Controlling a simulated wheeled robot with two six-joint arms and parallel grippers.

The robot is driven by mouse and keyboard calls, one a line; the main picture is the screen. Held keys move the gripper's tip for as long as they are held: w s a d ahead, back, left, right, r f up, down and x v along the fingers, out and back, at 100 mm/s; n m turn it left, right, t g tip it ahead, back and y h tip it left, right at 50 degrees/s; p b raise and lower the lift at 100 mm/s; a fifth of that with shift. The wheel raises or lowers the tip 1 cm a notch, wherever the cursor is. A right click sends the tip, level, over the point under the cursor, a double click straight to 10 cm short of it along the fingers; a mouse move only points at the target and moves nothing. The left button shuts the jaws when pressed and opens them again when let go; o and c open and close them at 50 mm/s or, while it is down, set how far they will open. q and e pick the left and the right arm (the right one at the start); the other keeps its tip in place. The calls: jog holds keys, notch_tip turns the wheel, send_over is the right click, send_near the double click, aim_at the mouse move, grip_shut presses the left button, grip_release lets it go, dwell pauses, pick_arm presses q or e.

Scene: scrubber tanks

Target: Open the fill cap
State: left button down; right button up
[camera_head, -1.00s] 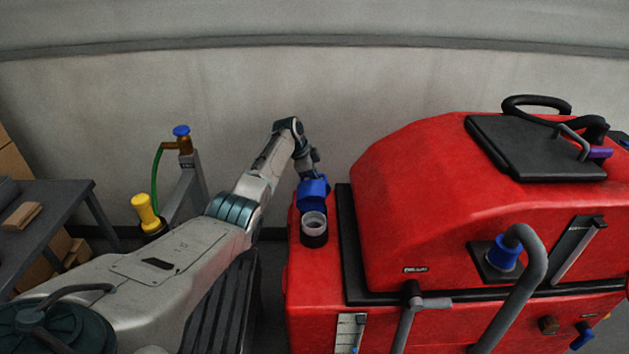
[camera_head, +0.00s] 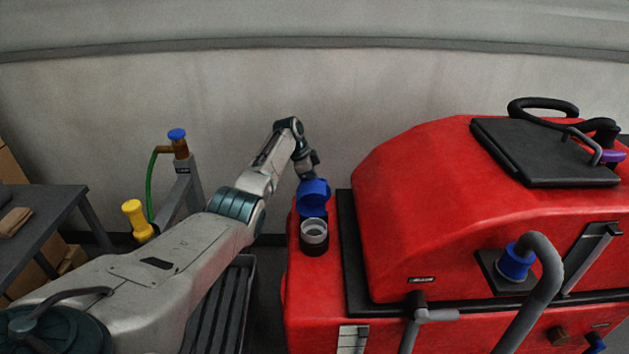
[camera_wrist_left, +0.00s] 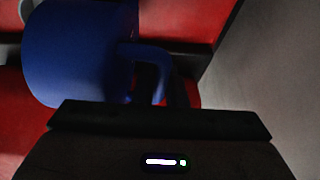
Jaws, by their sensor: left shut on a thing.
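The blue fill cap (camera_head: 313,197) stands tipped up on the far side of the fill neck (camera_head: 314,236), whose round mouth is uncovered. The neck is on the left end of the red scrubber (camera_head: 440,220). My left gripper (camera_head: 310,172) is just behind the cap at its upper edge. The cap also shows large in the left wrist view (camera_wrist_left: 75,50), with a blue loop handle (camera_wrist_left: 150,65) reaching to my left gripper (camera_wrist_left: 160,108). The gripper is shut on the cap's handle; its fingertips are mostly hidden. My right gripper is in neither view.
A tap post with a blue knob (camera_head: 177,135), a green hose and a yellow nozzle (camera_head: 138,220) stands left of my arm. A grey table (camera_head: 40,225) is at far left. A dark slatted tray (camera_head: 220,310) lies below my arm. A wall is behind.

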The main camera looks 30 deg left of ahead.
pick_arm(q)
jog(key=c, duration=1.7)
grip_release()
jog(key=shift+c, duration=0.2)
